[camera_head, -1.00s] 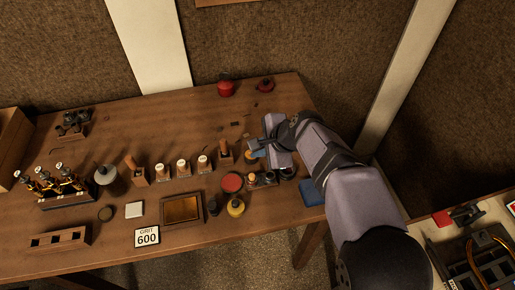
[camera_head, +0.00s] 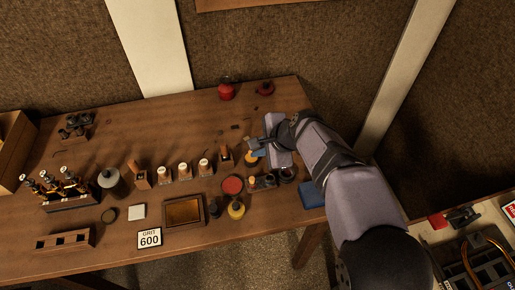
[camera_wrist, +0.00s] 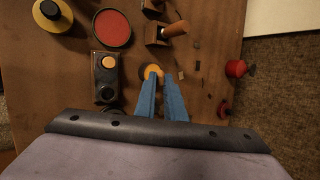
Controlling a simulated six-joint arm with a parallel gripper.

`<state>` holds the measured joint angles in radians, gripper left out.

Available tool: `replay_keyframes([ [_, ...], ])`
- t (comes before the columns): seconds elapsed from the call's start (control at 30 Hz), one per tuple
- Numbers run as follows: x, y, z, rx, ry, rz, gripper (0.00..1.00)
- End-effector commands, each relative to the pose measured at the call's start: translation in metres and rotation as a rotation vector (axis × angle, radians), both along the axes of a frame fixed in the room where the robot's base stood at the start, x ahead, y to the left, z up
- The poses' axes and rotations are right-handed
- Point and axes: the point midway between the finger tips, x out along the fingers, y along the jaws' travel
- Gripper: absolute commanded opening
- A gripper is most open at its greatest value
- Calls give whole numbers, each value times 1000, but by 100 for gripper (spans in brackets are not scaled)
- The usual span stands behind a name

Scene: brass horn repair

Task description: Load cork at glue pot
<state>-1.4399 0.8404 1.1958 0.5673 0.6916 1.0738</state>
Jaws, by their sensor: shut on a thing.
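My gripper (camera_wrist: 160,79) points down at the right part of the bench, its blue fingers close together. At their tips is a small round orange-tan piece (camera_wrist: 153,71), which looks like the cork; the fingers hide part of it. In the head view my gripper (camera_head: 257,154) is partly covered by its own body, with the orange-tan piece (camera_head: 250,161) below the tips. A yellow pot with a black cap (camera_head: 236,209), which may be the glue pot, stands near the front edge.
A dark holder (camera_wrist: 105,76) with a tan-topped piece stands just left of the fingertips. A red round dish (camera_wrist: 112,28) and a wooden block with a peg (camera_wrist: 165,33) are close by. A red pot (camera_head: 225,92) stands at the back. The back middle of the bench is mostly clear.

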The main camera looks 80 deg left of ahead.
Motion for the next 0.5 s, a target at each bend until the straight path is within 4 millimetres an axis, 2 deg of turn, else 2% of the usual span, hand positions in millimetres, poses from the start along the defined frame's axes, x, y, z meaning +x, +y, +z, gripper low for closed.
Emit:
replay_keyframes([
  [0.03,0,0,8,1,0,0,0],
  [0.5,0,0,42,1,0,1,0],
])
